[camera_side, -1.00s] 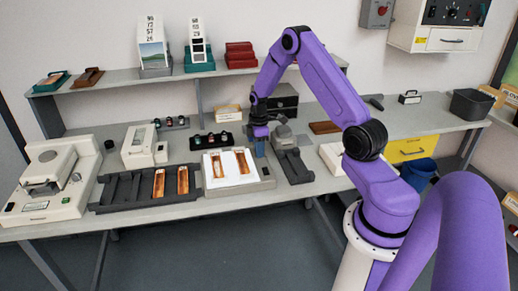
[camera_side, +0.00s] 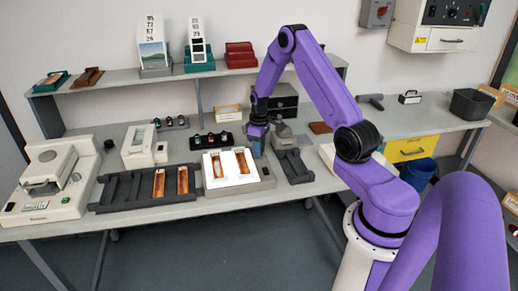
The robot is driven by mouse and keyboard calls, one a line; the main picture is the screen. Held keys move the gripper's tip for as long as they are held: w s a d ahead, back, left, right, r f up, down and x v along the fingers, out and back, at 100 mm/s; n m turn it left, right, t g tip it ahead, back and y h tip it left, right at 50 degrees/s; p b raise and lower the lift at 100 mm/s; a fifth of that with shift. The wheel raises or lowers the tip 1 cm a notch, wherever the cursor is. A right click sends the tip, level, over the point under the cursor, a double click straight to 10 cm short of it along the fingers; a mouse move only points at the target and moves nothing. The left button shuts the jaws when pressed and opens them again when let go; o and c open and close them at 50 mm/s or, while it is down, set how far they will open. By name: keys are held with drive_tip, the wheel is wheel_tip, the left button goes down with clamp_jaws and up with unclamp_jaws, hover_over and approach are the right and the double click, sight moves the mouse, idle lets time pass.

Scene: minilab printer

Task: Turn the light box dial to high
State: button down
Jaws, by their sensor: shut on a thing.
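The light box (camera_side: 268,183) lies on the bench with a bright white lit panel (camera_side: 232,183). Two brown film strips lie on the panel. My gripper (camera_side: 257,152) points down at the back right corner of the light box, just right of the lit panel. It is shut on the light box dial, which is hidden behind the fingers. The dial's marks and setting cannot be read from here.
A grey device (camera_side: 291,160) stands close to the right of my gripper. A dark tray (camera_side: 124,188) with film strips is to the left. A shelf (camera_side: 110,80) runs above the bench.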

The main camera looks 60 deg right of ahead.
drive_tip(key=m, duration=1.1)
drive_tip(key=shift+m, duration=2.2)
drive_tip(key=c, duration=0.9)
unclamp_jaws()
drive_tip(key=r, duration=1.7)
drive_tip(key=shift+s+r, duration=0.2)
drive_tip(key=shift+r, duration=0.05)
